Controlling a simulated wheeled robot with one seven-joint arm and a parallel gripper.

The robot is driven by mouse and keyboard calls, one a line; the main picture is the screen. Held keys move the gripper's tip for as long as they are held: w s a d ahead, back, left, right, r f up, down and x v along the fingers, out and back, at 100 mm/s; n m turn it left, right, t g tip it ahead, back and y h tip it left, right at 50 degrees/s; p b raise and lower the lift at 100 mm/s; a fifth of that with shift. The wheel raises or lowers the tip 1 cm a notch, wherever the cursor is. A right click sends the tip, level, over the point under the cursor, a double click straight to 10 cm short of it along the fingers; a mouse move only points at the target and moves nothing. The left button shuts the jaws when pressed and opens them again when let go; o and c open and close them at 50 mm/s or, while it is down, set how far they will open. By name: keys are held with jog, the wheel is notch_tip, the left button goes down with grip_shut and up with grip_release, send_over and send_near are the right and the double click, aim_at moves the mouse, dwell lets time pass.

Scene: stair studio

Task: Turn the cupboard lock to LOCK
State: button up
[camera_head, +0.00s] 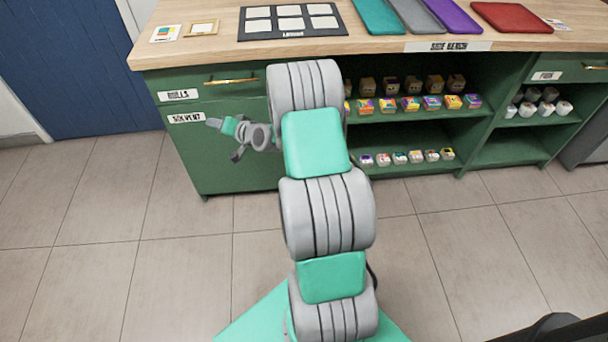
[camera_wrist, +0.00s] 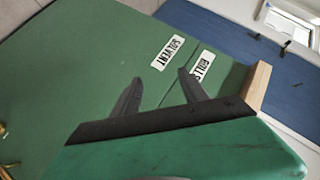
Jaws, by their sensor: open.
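The green cupboard (camera_head: 232,175) has a door labelled SOLVENT, below a drawer with a label that seems to read ROLLS. In the wrist view, the SOLVENT door (camera_wrist: 100,65) lies beyond my gripper (camera_wrist: 160,80). The two dark fingers are apart with nothing between them, and their tips point towards the labels. In the head view, the end of my arm is in front of the upper part of the door, beside the SOLVENT label (camera_head: 186,117). I cannot make out a lock or its marking in either view. A brass-coloured piece (camera_wrist: 3,130) is cut off at the left edge of the wrist view.
A wooden worktop (camera_head: 225,42) overhangs the cupboard and carries trays and mats. A brass drawer handle (camera_head: 231,81) sits above the door. Open shelves (camera_head: 400,133) with small jars are to the right. The tiled floor (camera_head: 95,220) at left is clear.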

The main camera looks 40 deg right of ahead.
jog(key=s+d+f+m+t+h+b, duration=0.1)
jog(key=s+d+f+m+h+b, duration=0.2)
jog(key=d+f, duration=0.5)
jog(key=d+f+m+t+h+b, duration=0.25)
jog(key=d+f+m, duration=0.25)
jog(key=f, duration=0.6)
jog(key=s+d+f+m+g+h+b, duration=0.2)
jog(key=s+d+f+m+h+b, duration=0.2)
jog(key=s+d+f+m+h, duration=0.5)
jog(key=w+d+f+n+y+b, duration=0.1)
jog(key=w+d+y, duration=0.1)
jog(key=w+d, duration=0.2)
jog(key=shift+w+d, duration=0.4)
jog(key=shift+d, duration=0.15)
jog(key=shift+f+y, duration=0.1)
jog(key=shift+y, duration=0.15)
jog(key=shift+c, duration=0.3)
